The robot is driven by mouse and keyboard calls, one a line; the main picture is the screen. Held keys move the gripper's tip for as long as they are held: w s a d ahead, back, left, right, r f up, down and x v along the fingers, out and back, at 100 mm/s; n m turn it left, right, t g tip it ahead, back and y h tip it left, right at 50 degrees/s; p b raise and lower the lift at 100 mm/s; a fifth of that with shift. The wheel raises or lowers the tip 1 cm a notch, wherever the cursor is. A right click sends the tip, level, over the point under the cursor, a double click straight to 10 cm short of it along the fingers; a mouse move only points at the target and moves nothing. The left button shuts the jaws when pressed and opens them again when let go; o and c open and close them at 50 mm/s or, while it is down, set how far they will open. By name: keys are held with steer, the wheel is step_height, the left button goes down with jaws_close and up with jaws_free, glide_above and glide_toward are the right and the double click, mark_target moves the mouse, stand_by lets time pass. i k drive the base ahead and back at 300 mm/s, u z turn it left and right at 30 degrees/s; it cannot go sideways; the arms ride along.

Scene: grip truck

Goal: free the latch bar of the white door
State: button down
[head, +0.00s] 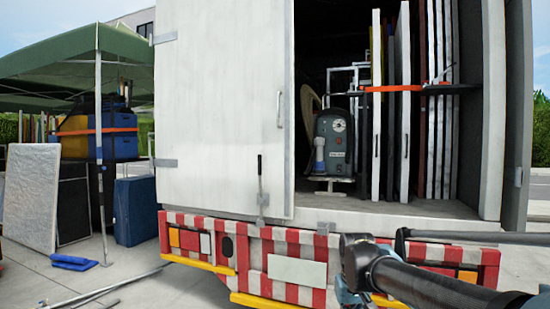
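The white door (220,100) covers the left side of the truck's rear opening and looks closed. Its latch bar (261,185) is a short upright grey bar with a black grip at the top, low on the door near its right edge. The bar's lower end meets a grey metal bracket (262,204) at the door's bottom edge. Whether the bar is seated in the bracket or loose is too small to tell. My arm crosses the lower right, right of and below the latch bar and apart from it. I cannot make out my gripper.
A slim upright handle (279,109) is on the door. The right side of the truck is open, with panels held by an orange strap (393,88) and a grey machine (332,145). The striped bumper (203,235) projects below. A green canopy (75,62) stands left.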

mark_target(261, 201)
steer(key=i, duration=1)
